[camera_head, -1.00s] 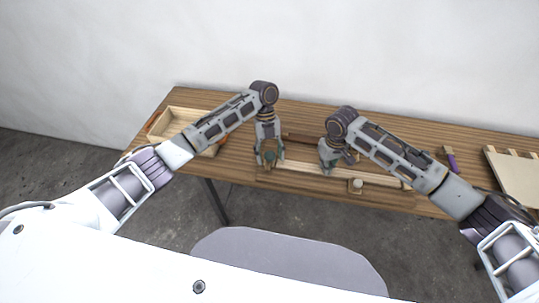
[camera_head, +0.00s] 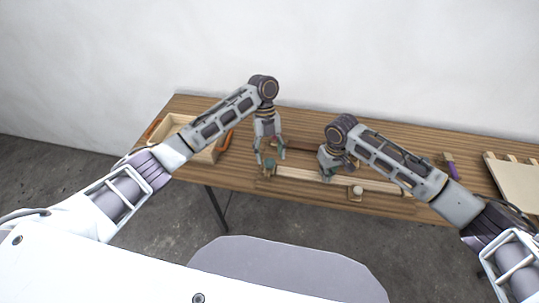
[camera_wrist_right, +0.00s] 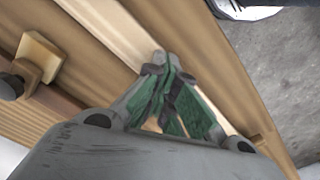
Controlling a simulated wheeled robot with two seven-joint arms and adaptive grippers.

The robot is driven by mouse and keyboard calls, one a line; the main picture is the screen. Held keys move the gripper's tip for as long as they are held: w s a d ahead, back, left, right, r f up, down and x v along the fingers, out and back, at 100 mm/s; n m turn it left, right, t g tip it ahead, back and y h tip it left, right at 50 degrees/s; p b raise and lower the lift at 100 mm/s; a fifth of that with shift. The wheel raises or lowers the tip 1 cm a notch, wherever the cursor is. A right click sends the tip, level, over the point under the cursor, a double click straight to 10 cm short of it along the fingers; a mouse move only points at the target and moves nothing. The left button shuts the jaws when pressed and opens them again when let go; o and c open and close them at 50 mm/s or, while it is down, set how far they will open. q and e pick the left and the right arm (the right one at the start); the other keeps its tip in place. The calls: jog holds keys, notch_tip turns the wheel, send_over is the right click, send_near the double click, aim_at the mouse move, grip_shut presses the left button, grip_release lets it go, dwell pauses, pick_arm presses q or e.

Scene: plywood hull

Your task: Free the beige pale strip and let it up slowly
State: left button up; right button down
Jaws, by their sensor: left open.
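The beige pale strip (camera_head: 298,174) lies lengthwise near the front of the bench in the head view. It also runs diagonally under my right gripper in the right wrist view (camera_wrist_right: 98,22). My left gripper (camera_head: 270,157) is open and points down above the strip's left end, close to a small wooden block (camera_head: 268,169). My right gripper (camera_head: 328,174) is low over the strip. In the wrist view its fingertips (camera_wrist_right: 161,62) meet over the strip; whether they press on it is unclear. A wooden clamp piece (camera_wrist_right: 40,53) with a dark knob stands beside the strip.
A light wooden tray (camera_head: 176,124) is at the bench's left, with an orange-handled tool (camera_head: 224,142) by its right side. A purple-handled tool (camera_head: 452,168) and a pale notched panel (camera_head: 515,182) lie at right. A round-topped wooden piece (camera_head: 356,191) is near the front edge.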

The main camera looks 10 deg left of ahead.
aim_at(270, 162)
pick_arm(q)
jog(key=shift+r, duration=0.7)
pick_arm(e)
jog(key=shift+s+f, duration=0.25)
jog(key=shift+f, duration=0.05)
pick_arm(q)
jog(key=shift+r+p, duration=0.75)
pick_arm(e)
jog(key=shift+w+r, duration=0.2)
jog(key=shift+r, duration=0.6)
pick_arm(q)
jog(key=shift+r+p, duration=1.85)
jog(key=shift+p, duration=0.05)
pick_arm(e)
jog(key=shift+r, duration=1.5)
pick_arm(q)
jog(key=shift+r+p, duration=0.4)
jog(key=shift+p, duration=0.05)
pick_arm(e)
jog(key=shift+r, duration=0.95)
jog(key=shift+r, duration=2.5)
